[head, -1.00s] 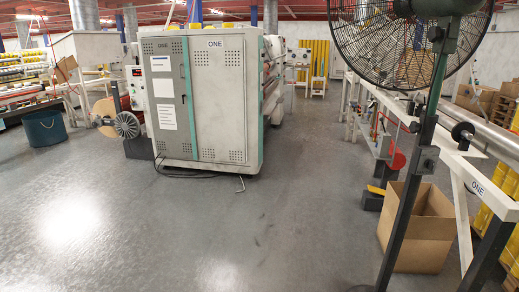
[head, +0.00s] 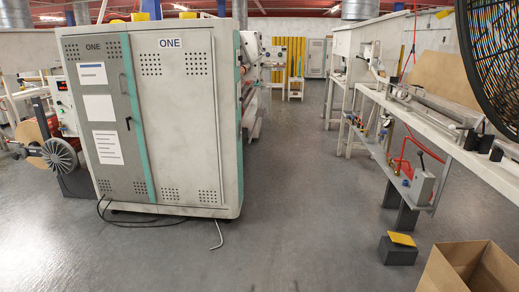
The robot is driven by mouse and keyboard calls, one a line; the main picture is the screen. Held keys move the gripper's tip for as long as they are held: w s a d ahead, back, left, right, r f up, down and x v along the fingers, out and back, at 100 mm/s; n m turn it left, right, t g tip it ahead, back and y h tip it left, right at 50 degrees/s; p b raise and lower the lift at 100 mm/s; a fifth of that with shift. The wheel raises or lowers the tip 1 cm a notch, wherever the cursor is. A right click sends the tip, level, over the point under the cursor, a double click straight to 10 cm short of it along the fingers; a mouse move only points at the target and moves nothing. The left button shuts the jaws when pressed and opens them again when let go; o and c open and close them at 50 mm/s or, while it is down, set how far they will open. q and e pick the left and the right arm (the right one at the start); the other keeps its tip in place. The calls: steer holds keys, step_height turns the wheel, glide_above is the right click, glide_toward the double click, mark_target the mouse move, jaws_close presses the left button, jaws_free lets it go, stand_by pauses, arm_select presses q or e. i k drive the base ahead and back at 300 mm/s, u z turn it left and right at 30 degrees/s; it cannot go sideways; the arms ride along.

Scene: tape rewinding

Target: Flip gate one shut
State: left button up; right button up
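A large machine cabinet (head: 190,120) labelled ONE stands at centre left, with its grey door shut. A long white bench (head: 460,150) runs along the right side. It carries a red hose or bar (head: 405,158), a grey box with a black lever (head: 423,187) and small gauges. I cannot tell which part is gate one. Neither of my grippers shows in the head view.
An open cardboard box (head: 470,268) sits on the floor at lower right. A black block with a yellow top (head: 398,249) is beside it. A fan (head: 488,60) stands at upper right. A cable (head: 130,222) lies by the cabinet. The central aisle is clear.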

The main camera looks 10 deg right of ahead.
mark_target(377, 48)
steer(key=z, duration=0.25)
steer(key=i, duration=2.35)
steer(key=z, duration=0.65)
steer(key=i, duration=2.4)
steer(key=z, duration=0.45)
steer(key=i, duration=0.85)
steer(key=u, duration=0.85)
steer(key=i, duration=2.2)
steer(key=z, duration=2.2)
